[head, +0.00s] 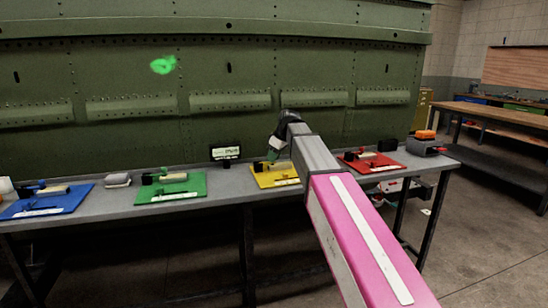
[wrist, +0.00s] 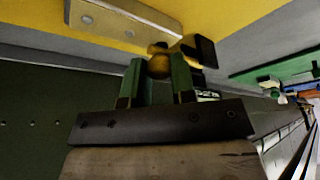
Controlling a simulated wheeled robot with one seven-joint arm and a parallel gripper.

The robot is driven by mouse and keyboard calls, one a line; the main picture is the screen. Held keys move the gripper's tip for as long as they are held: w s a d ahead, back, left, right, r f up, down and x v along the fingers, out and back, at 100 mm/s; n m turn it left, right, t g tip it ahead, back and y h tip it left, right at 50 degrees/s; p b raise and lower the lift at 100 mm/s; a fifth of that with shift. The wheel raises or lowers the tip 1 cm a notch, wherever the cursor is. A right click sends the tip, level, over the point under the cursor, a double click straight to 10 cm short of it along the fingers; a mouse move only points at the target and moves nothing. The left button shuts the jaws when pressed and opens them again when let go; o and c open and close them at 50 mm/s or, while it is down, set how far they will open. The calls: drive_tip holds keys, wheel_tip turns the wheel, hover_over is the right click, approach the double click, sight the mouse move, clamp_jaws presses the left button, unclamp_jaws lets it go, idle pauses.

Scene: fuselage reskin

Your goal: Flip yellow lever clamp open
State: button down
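The yellow board (head: 283,182) lies on the grey bench, with a lever clamp (head: 262,166) on it that my gripper partly covers. My gripper (head: 272,156) is low over the back of this board. In the wrist view the yellow board (wrist: 235,15) fills the top, with a pale block (wrist: 125,20) on it. A round yellow-brown knob (wrist: 158,62) sits between the tips of my gripper's two green fingers (wrist: 159,75). The fingers stand apart, one on each side of the knob; I cannot tell whether they touch it. A dark part (wrist: 205,50) is right beside them.
Blue (head: 45,205), green (head: 172,190) and red (head: 370,163) boards with similar clamps lie along the bench (head: 220,190). A small display (head: 225,152) stands behind, before the riveted green fuselage panel (head: 120,70). A grey block (head: 118,180) lies between the blue and green boards.

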sight(258, 163)
drive_tip(key=shift+r, duration=0.15)
drive_tip(key=h, duration=0.1)
drive_tip(key=a+r+t+h, duration=0.1)
drive_tip(key=r+h, duration=0.1)
drive_tip(key=h, duration=0.1)
drive_tip(key=shift+s+a+n, duration=0.3)
drive_tip(key=shift+a, duration=0.1)
drive_tip(key=h, duration=0.1)
drive_tip(key=a+r+t+h, duration=0.1)
drive_tip(key=a+h, duration=0.1)
drive_tip(key=h, duration=0.1)
drive_tip(key=shift+s+a+r+n+t, duration=0.2)
drive_tip(key=shift+s+r+n+t, duration=0.1)
drive_tip(key=shift+s+t, duration=0.1)
drive_tip(key=h, duration=0.1)
drive_tip(key=a+t+h, duration=0.1)
drive_tip(key=a+h, duration=0.1)
drive_tip(key=shift+s+r+n+h, duration=0.2)
drive_tip(key=shift+s+n+h, duration=0.1)
drive_tip(key=shift+s+a+f+n+t+h, duration=0.2)
drive_tip(key=shift+a+t+h, duration=0.45)
drive_tip(key=shift+h, duration=0.45)
drive_tip(key=shift+s+a+f+n+t+h, duration=0.1)
drive_tip(key=shift+s+a+n+t+h, duration=0.3)
drive_tip(key=shift+a+h, duration=0.6)
drive_tip(key=shift+w+d, duration=0.1)
drive_tip(key=c, duration=0.9)
unclamp_jaws()
drive_tip(key=shift+c, duration=0.2)
